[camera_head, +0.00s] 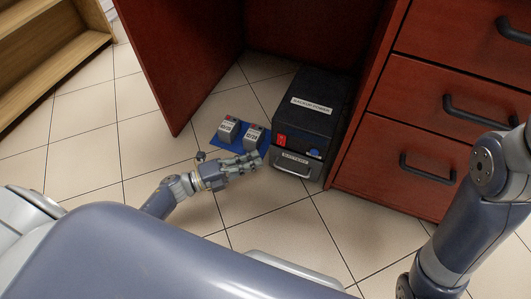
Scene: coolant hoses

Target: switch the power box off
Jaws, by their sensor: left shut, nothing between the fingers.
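The power box (312,112) is a black unit with a "BACKUP POWER" label on top, standing on the floor under the red desk. Its front has a red switch (281,140), a blue round part (314,153) and a "BATTERY" drawer (291,163) with a handle. The switch's position is too small to tell. My left gripper (257,160) is shut and empty, low in front of the box, just left of the battery drawer. I cannot tell whether it touches the box. My right gripper is not in view; only my right arm shows at the right.
Red desk panels (185,60) and drawers (400,165) flank the box. A wooden shelf (50,60) stands far left. Tiled floor in front is clear.

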